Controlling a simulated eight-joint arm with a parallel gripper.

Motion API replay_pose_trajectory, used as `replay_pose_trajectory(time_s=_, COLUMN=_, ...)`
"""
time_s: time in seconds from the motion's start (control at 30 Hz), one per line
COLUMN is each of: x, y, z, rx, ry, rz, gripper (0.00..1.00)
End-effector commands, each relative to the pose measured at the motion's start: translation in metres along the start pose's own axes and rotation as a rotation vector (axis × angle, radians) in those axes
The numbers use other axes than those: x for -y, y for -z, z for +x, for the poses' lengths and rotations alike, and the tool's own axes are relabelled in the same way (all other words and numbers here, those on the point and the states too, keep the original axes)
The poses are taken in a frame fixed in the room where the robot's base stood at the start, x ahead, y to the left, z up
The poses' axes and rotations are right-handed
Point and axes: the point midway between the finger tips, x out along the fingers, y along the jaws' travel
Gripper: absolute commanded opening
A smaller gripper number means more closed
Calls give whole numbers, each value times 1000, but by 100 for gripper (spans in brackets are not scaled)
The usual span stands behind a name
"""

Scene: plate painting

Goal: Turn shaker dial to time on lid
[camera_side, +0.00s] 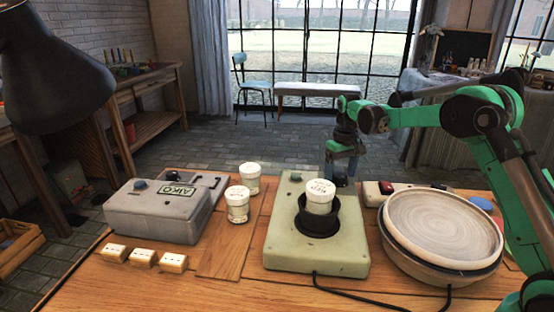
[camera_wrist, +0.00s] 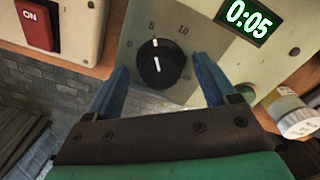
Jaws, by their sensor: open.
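The shaker (camera_side: 335,250) is a pale green box with a black cup (camera_side: 318,222) on top. A jar with a white lid (camera_side: 320,189) stands upright in the cup; the lid has dark print too small to read. In the wrist view, the shaker's black dial (camera_wrist: 160,64) has a white mark pointing near the 5, and the display (camera_wrist: 248,20) reads 0:05. My gripper (camera_wrist: 161,70) is open, with one blue finger on each side of the dial; I cannot tell if they touch it. The dial is hidden in the side view, where my gripper (camera_side: 341,168) is behind the shaker.
Two lidded jars (camera_side: 237,205) (camera_side: 249,178) stand on a wooden board left of the shaker. A grey AIKO box (camera_side: 160,212) and several small cream blocks (camera_side: 143,259) are farther left. A round plate (camera_side: 440,225) sits at right. A red ON switch (camera_wrist: 38,26) is left of the dial.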

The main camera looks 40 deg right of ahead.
Motion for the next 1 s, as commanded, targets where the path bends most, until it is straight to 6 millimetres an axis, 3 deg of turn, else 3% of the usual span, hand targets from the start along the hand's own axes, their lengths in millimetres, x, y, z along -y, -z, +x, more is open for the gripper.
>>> replay_pose_trajectory(time_s=0.07, x=0, y=0, z=0, rx=0, ry=0, rz=0, gripper=78)
replay_pose_trajectory(time_s=0.33, x=0, y=0, z=0, rx=0, ry=0, rz=0, gripper=1)
replay_pose_trajectory(time_s=0.67, x=0, y=0, z=-1, rx=0, ry=0, rz=41, gripper=0)
replay_pose_trajectory(time_s=1.0, x=0, y=0, z=-1, rx=0, ry=0, rz=266, gripper=0)
